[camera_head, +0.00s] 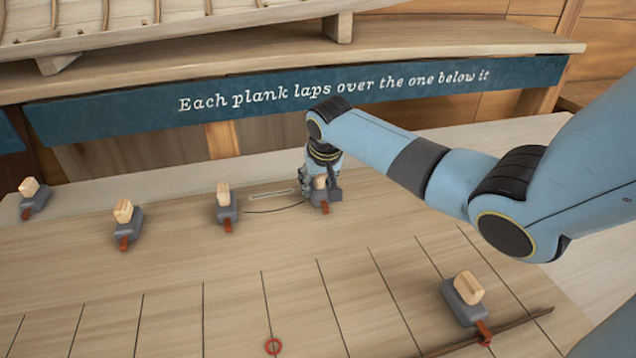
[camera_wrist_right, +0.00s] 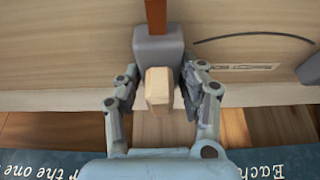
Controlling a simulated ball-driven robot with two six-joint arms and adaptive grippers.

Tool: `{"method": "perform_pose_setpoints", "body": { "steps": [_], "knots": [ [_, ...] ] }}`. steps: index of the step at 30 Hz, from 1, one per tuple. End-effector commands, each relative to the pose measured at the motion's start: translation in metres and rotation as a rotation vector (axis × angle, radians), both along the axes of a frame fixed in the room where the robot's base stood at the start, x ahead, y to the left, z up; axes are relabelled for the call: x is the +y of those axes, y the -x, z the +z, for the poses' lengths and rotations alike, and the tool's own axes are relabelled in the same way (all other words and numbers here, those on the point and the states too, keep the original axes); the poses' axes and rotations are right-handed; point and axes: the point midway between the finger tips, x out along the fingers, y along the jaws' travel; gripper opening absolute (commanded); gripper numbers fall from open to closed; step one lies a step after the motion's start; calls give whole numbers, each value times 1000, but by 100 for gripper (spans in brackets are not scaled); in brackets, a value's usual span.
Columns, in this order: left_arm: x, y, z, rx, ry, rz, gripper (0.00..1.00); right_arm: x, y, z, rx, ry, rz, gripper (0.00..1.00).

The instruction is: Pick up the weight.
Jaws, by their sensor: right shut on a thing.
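The weight (camera_head: 328,193) is a grey block with a pale wooden knob and a reddish-brown tab. It is at the far side of the plank table, partly hidden by my right gripper (camera_head: 322,180). In the right wrist view the grey block (camera_wrist_right: 158,46) and knob (camera_wrist_right: 158,90) sit between the fingers of my right gripper (camera_wrist_right: 160,82), which is shut on the weight. I cannot tell if the weight is off the board. My left gripper is not in view.
Similar weights stand to the left (camera_head: 226,210), (camera_head: 127,230), (camera_head: 33,203) and one at front right (camera_head: 466,298) near a thin dark strip (camera_head: 500,328). A blue lettered board (camera_head: 240,100) runs behind the table.

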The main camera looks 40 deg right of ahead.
Motion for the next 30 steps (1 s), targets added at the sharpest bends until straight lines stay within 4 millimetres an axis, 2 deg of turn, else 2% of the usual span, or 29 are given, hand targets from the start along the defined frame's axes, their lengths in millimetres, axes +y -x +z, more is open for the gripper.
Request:
{"method": "perform_pose_setpoints", "body": {
  "steps": [15,20,24,30],
  "knots": [
    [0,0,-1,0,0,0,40,-1,-2,6,-6,2,0,0],
    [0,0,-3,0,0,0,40,-1,-2,20,-7,2,1,0],
    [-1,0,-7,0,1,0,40,-1,-2,41,-8,4,0,0],
    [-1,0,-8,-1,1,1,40,-7,32,61,-4,8,2,0]
  ]
}}
